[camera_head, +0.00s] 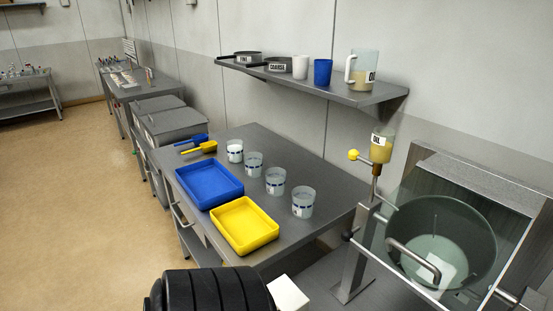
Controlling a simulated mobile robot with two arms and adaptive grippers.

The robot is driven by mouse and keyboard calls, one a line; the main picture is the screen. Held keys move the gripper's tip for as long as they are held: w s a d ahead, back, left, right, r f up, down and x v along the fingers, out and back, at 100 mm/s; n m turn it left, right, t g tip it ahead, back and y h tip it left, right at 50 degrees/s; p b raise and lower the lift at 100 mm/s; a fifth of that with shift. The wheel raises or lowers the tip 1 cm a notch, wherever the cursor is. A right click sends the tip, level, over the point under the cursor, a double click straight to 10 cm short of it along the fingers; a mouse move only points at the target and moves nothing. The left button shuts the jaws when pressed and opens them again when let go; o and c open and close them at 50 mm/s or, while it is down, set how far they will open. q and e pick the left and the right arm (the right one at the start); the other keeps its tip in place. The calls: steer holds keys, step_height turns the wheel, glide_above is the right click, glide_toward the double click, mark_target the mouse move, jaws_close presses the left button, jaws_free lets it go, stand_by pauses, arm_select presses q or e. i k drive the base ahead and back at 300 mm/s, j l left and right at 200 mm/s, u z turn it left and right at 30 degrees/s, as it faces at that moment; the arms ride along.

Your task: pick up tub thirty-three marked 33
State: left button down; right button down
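Several pale tubs with white and blue marked labels stand upright in a slanting row on the grey table. From back to front they are a first tub (235,151), a second tub (253,165), a third tub (275,181) and the nearest tub (303,202). The numbers are too small to read, so I cannot tell which is marked 33. The tubs stand apart from one another. Neither of my grippers is in view.
A blue tray (209,202) and a yellow tray (274,235) lie left of the tubs. Blue and yellow scoops (200,148) lie behind. A shelf (345,95) with pans, cups and a jug hangs above. A glass-fronted drum (480,225) is at right.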

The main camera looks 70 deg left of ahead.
mark_target(275, 177)
steer(key=u, duration=2.25)
